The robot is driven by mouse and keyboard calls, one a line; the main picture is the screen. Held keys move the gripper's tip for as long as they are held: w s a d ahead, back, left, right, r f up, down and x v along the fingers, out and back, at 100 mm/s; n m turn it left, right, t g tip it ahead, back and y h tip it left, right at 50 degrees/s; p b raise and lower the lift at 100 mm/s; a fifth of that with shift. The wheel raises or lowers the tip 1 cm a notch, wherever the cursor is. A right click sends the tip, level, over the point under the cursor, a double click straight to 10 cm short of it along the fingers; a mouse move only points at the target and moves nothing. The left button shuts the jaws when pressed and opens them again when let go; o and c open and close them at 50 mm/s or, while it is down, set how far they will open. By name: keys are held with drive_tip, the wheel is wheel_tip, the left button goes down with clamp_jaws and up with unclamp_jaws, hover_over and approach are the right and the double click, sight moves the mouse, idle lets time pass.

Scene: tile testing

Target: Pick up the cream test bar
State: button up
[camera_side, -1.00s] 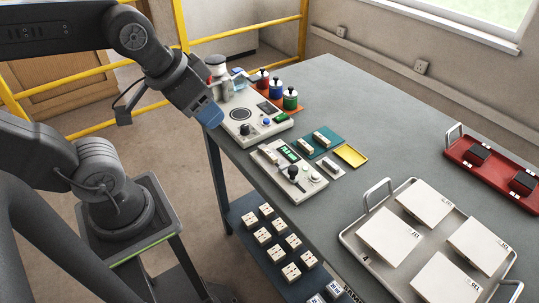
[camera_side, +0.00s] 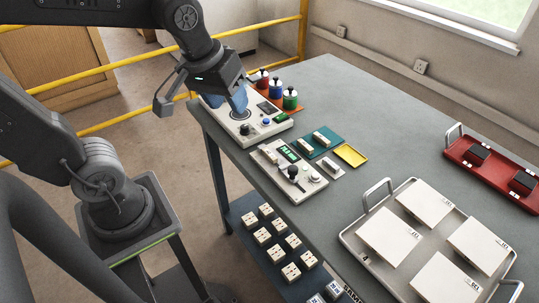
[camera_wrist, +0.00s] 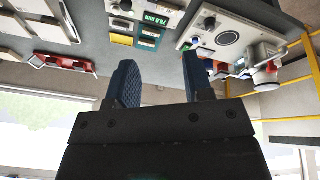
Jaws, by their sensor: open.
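Two small cream bars lie apart on a teal tray (camera_side: 318,146) in the side view: a nearer one (camera_side: 305,148) and a farther one (camera_side: 320,139). Another small pale bar (camera_side: 332,167) lies on a grey pad just right of the tray. I cannot tell which is the cream test bar. My gripper (camera_side: 236,103) hangs over the white instrument with the round plate, left of the teal tray. In the wrist view its blue fingers (camera_wrist: 161,68) are apart with nothing between them. The bars are too small to make out clearly there.
A white device with a green display (camera_side: 287,154) and black knob stands beside the tray. Red, blue and green knobbed weights (camera_side: 276,87) stand behind. A yellow tray (camera_side: 351,156), a metal tray of white tiles (camera_side: 358,240) and a red tray (camera_side: 490,172) lie right.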

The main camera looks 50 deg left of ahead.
drive_tip(key=w+f+n+g, duration=0.2)
drive_tip(key=w+n, duration=0.3)
drive_tip(key=n+g, duration=0.2)
drive_tip(key=n, duration=0.6)
hover_over(269, 153)
drive_tip(key=f, duration=0.9)
drive_tip(key=d+f, duration=0.1)
drive_tip(key=f, duration=0.4)
drive_tip(key=shift+s+f, duration=0.2)
drive_tip(key=shift+w+a+f, duration=0.1)
drive_tip(key=shift+a+f, duration=0.1)
drive_tip(key=shift+f, duration=1.2)
drive_tip(key=shift+w+a+f, duration=0.1)
drive_tip(key=shift+a+f, duration=0.1)
drive_tip(key=shift+f, duration=1.15)
clamp_jaws()
